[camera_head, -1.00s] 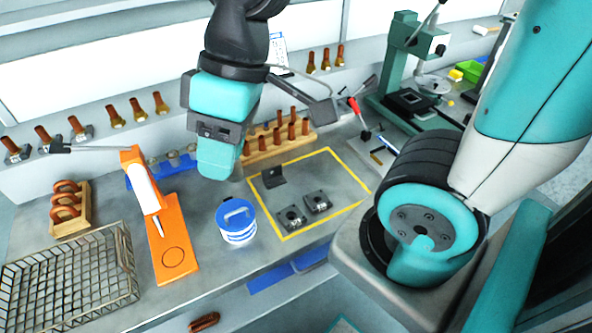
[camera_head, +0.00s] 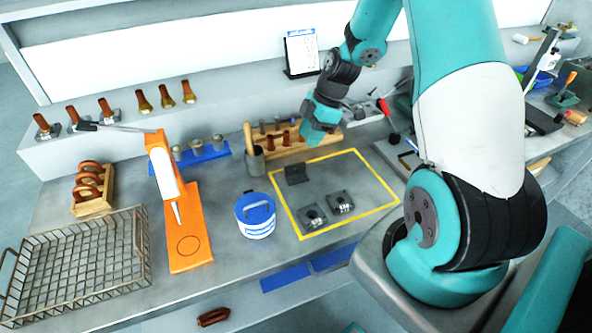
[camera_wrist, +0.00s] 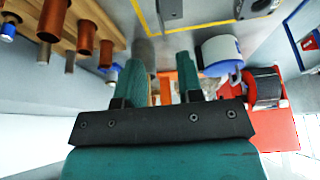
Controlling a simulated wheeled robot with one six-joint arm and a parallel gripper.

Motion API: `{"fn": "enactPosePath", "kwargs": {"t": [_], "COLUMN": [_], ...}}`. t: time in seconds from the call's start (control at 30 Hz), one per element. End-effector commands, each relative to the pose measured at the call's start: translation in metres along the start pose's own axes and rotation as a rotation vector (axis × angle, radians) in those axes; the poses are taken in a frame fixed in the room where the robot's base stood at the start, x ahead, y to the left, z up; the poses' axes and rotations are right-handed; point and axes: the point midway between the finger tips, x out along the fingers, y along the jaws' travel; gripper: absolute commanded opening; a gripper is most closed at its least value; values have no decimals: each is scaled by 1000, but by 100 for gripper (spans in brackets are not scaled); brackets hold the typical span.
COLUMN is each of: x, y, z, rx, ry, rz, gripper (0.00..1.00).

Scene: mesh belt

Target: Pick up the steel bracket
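The steel bracket (camera_head: 296,174) is a small dark angled piece with one upright face. It stands inside the yellow-outlined area on the bench, behind two bearing blocks. A grey plate at the top edge of the wrist view, probably the bracket (camera_wrist: 170,10), is partly cut off. My gripper (camera_head: 313,141) is above and behind the bracket, near the wooden rack, and apart from it. In the wrist view my two teal fingers (camera_wrist: 161,78) stand apart with nothing held between them.
Two bearing blocks (camera_head: 327,208) sit in front of the bracket. A blue-and-white tub (camera_head: 255,215) and an orange press (camera_head: 180,215) stand to the left. The wooden rack of handled tools (camera_head: 290,140) is close behind. The marked area's right side is clear.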

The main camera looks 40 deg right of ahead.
Motion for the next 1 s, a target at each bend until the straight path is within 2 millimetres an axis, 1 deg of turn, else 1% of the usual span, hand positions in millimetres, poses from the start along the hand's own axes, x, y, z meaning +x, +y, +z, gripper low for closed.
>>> {"fn": "enactPosePath", "kwargs": {"t": [0.1, 0.2, 0.47, 0.7, 0.8, 1.0], "x": [24, 39, 56, 89, 98, 102], "y": [-2, -1, -2, -2, -2, -2], "z": [-2, -1, -2, -4, -3, -3], "rx": [0, 0, 0, 0, 1, 1], "ry": [1, 1, 1, 0, 0, 0], "rz": [-7, -3, -4, -4, -3, 0], "gripper": [34, 34, 34, 34, 34, 34]}}
